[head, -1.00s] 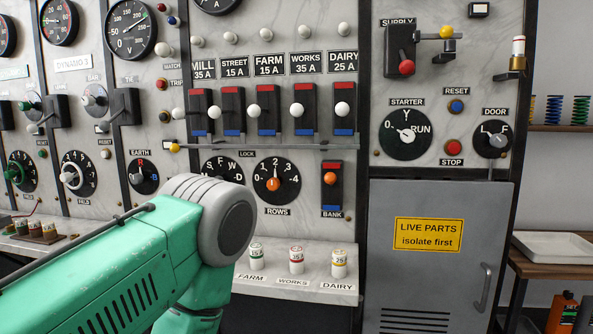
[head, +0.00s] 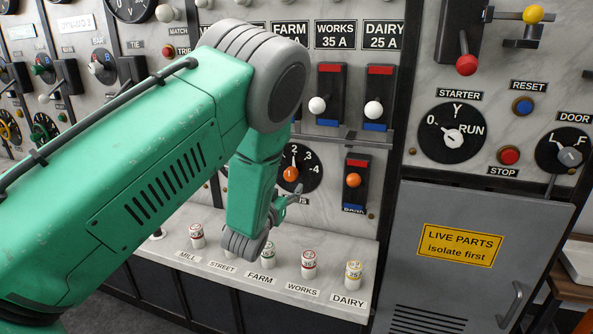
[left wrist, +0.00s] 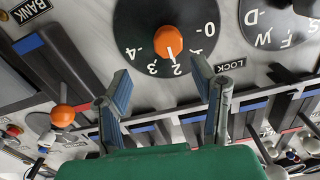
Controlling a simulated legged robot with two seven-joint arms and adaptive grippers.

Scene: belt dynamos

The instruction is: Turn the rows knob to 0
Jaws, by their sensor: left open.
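The rows knob is an orange knob (head: 291,174) on a black dial marked 0 to 4, partly hidden by my left arm in the head view. In the left wrist view the orange knob (left wrist: 168,42) shows in full, upside down, with its white mark toward the 2. My left gripper (left wrist: 160,74) is open and empty, its two fingers apart below the knob in that picture and not touching it. In the head view a small part of the left gripper (head: 289,202) shows just below the dial. My right gripper is not in view.
The lock dial (left wrist: 279,22) is beside the rows dial. An orange bank switch (head: 353,180) stands to its right. A ledge (head: 327,300) with several white fuses runs below. A row of lever switches (head: 374,107) and a rail are above. A grey cabinet door (head: 480,222) is at right.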

